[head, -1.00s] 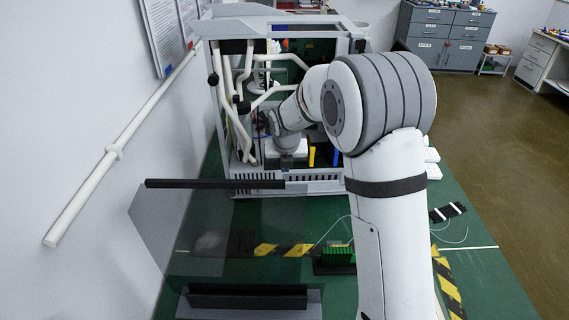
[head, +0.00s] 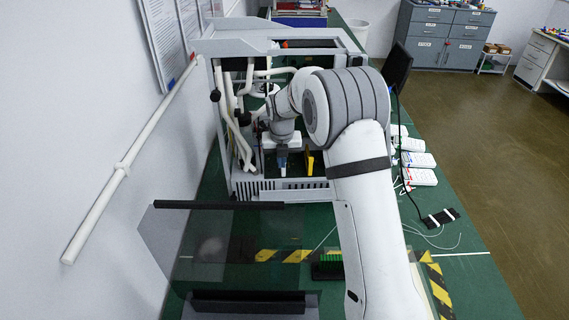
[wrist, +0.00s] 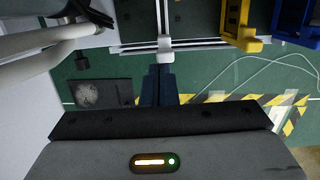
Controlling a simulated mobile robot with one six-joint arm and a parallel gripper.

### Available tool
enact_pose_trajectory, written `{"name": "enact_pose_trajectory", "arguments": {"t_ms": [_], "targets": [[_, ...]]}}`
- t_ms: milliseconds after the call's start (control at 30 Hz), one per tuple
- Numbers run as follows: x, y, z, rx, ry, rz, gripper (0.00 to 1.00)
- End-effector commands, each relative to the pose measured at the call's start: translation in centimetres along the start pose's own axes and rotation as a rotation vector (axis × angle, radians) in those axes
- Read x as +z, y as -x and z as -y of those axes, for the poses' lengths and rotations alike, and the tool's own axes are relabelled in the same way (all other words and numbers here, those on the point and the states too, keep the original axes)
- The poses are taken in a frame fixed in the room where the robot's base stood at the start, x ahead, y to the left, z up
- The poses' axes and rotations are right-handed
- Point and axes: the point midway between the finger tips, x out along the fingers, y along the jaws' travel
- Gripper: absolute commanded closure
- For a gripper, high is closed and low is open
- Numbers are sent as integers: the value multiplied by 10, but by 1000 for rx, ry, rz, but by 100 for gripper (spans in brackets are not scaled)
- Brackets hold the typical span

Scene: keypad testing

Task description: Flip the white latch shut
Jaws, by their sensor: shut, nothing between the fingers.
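My gripper (head: 283,166) is shut and empty, pointing down inside the open front of the grey frame. In the wrist view its dark blue fingers (wrist: 158,84) are together. A small white piece (wrist: 165,48), which looks like the white latch, is right by the fingertips at the frame's front bar. I cannot tell whether they touch. In the head view I cannot make out the white latch near my arm. A yellow latch (wrist: 240,28) stands to its right and also shows in the head view (head: 309,162). A blue latch (wrist: 292,20) is farther right.
The grey frame (head: 262,188) holds white pipes (head: 231,115) on its left side. A transparent panel with a dark top edge (head: 218,205) stands in front. White boxes (head: 418,160) and a black strip (head: 440,217) lie on the green table to the right.

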Motion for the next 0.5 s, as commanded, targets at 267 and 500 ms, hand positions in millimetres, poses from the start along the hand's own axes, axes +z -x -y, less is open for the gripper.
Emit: {"name": "enact_pose_trajectory", "arguments": {"t_ms": [267,500], "targets": [[1,2,7,-2,-10,0,100],[2,13,7,-2,-10,0,100]]}}
